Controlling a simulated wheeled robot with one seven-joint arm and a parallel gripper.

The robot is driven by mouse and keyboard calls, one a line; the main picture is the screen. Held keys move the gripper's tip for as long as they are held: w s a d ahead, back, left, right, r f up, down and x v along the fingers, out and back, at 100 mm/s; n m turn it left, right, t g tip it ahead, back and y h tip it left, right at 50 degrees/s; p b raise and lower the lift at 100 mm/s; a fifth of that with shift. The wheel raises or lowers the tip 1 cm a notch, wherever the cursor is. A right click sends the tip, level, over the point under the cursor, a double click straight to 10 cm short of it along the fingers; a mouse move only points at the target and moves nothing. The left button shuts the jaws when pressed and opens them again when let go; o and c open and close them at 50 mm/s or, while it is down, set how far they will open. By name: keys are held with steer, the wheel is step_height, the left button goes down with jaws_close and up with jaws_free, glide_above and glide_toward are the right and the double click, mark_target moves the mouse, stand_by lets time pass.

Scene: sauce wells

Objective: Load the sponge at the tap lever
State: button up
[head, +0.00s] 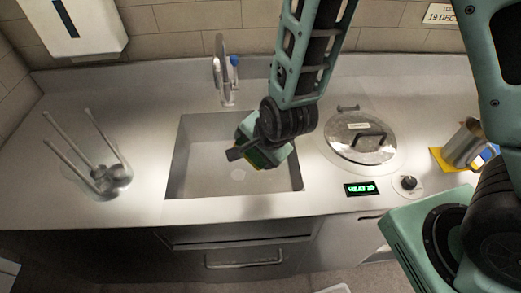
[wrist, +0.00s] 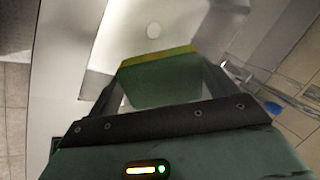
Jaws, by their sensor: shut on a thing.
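My gripper (wrist: 160,95) is shut on the sponge (wrist: 165,82), which is green with a yellow layer along its far edge. In the head view my gripper (head: 252,152) is over the sink basin (head: 200,172), and only a small yellow-green part of the sponge shows below it. The tap (head: 221,72) stands behind the sink at the back middle, with a small blue-topped part (head: 234,61) at its right. The sponge is apart from the tap. In the wrist view the sink drain (wrist: 153,30) shows beyond the sponge.
A clear container (head: 98,182) with several ladles stands left of the sink. Right of it are a lidded round well (head: 361,137), a green display (head: 361,188) and a black knob (head: 408,183).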

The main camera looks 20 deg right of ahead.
steer(key=w+a+f, duration=0.2)
steer(key=w+a, duration=0.1)
steer(key=w, duration=0.7)
steer(key=shift+w+a+f+p, duration=0.15)
steer(key=shift+w+a+p, duration=0.15)
steer(key=shift+a+p, duration=0.1)
stand_by(0.5)
steer(key=shift+s+d+b, duration=0.4)
steer(key=shift+s+d, duration=0.05)
steer(key=shift+s, duration=0.8)
steer(key=shift+s+d+b, duration=0.4)
steer(key=shift+s+d, duration=0.05)
steer(key=shift+s, duration=0.85)
steer(key=shift+s+d+b, duration=0.4)
steer(key=shift+s+d, duration=0.05)
steer(key=shift+s, duration=0.8)
steer(key=shift+s+d+r+p, duration=0.3)
steer(key=shift+s+r, duration=0.35)
steer(key=shift+s, duration=0.1)
steer(key=shift+s+d+r+p, duration=0.25)
steer(key=shift+s+r+p, duration=0.05)
steer(key=shift+s+r, duration=0.45)
steer(key=shift+s+d+r+p, duration=0.3)
steer(key=shift+s+r, duration=0.3)
steer(key=shift+s, duration=0.25)
